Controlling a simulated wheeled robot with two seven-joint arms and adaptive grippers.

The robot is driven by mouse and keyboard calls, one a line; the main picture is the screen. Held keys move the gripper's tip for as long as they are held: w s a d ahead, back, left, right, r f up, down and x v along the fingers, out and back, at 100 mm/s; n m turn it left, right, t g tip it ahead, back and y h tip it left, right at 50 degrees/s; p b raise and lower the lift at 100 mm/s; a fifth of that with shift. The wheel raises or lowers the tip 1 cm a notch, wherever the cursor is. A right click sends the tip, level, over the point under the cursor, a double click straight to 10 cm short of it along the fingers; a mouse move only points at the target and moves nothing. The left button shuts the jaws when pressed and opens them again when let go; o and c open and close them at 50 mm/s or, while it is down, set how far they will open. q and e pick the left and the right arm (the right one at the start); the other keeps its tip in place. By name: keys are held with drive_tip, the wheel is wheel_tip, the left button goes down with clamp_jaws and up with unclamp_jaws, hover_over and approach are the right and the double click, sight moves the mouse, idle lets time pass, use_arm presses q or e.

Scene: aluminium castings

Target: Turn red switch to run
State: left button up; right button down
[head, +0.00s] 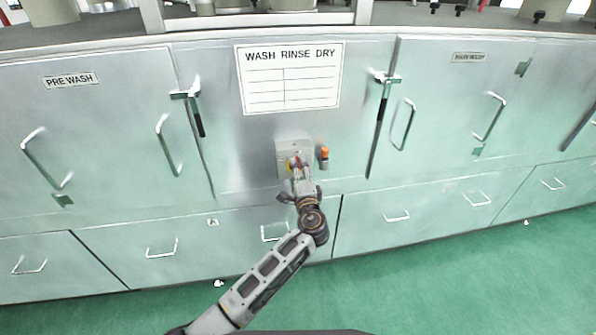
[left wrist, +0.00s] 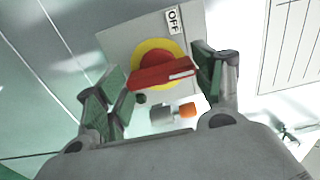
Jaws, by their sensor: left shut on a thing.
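The red switch (left wrist: 160,76) is a red handle on a round yellow plate, fixed to a grey box (head: 284,147) on the cabinet front. An OFF label (left wrist: 173,19) sits above it in the left wrist view. The handle lies across that picture, its right end slightly higher, with a white mark there. My left gripper (left wrist: 163,79) has its green-padded fingers at the two ends of the handle and is shut on it. In the head view my left gripper (head: 297,170) covers most of the switch. No RUN label is visible. My right gripper is not in view.
A small orange-tipped part (head: 324,153) sticks out just right of the box; it also shows in the left wrist view (left wrist: 187,110). A WASH RINSE DRY sign (head: 290,92) is above. Latch handles (head: 198,118) and doors flank the panel. Green floor (head: 420,280) lies below.

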use_arm(q)
drive_tip(key=o, duration=1)
drive_tip(key=shift+s+d, duration=0.25)
drive_tip(key=shift+s, duration=1)
drive_tip(key=shift+s+d, duration=0.2)
drive_tip(key=shift+s, duration=1)
drive_tip(key=shift+s+d, duration=0.25)
drive_tip(key=shift+s, duration=1)
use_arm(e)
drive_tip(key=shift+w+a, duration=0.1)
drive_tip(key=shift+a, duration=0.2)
use_arm(q)
drive_tip(key=shift+a, duration=0.1)
